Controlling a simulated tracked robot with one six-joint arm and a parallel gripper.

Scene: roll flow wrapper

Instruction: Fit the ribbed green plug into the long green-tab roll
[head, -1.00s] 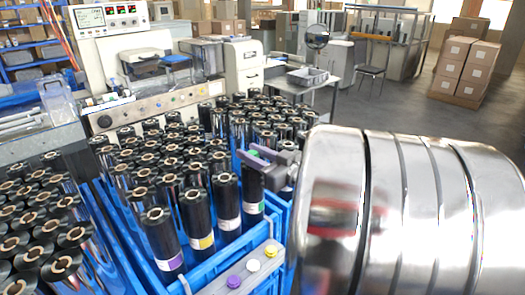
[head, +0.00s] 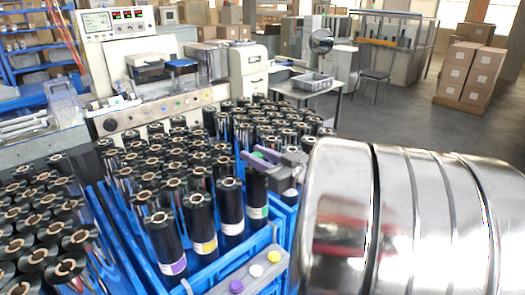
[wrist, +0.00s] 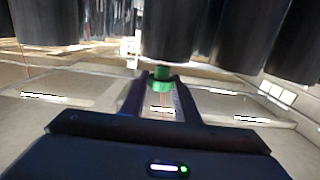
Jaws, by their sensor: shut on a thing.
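The roll with the green tab (head: 257,190) stands at the front right of the blue crate in the head view, beside rolls with white, yellow and purple tabs. My gripper (head: 262,157) is at this roll's top end, its fingertips partly covering that end. In the wrist view my gripper (wrist: 162,88) is shut on the green plug (wrist: 162,82), whose narrower dark green part points toward the end of a dark roll (wrist: 172,35). I cannot tell whether the plug touches or enters the roll.
Many black rolls (head: 150,170) fill the crates (head: 205,278) to the left and behind. Purple (head: 236,286), white (head: 257,271) and yellow (head: 274,256) plugs sit on the grey front ledge. My shiny arm hides the right side.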

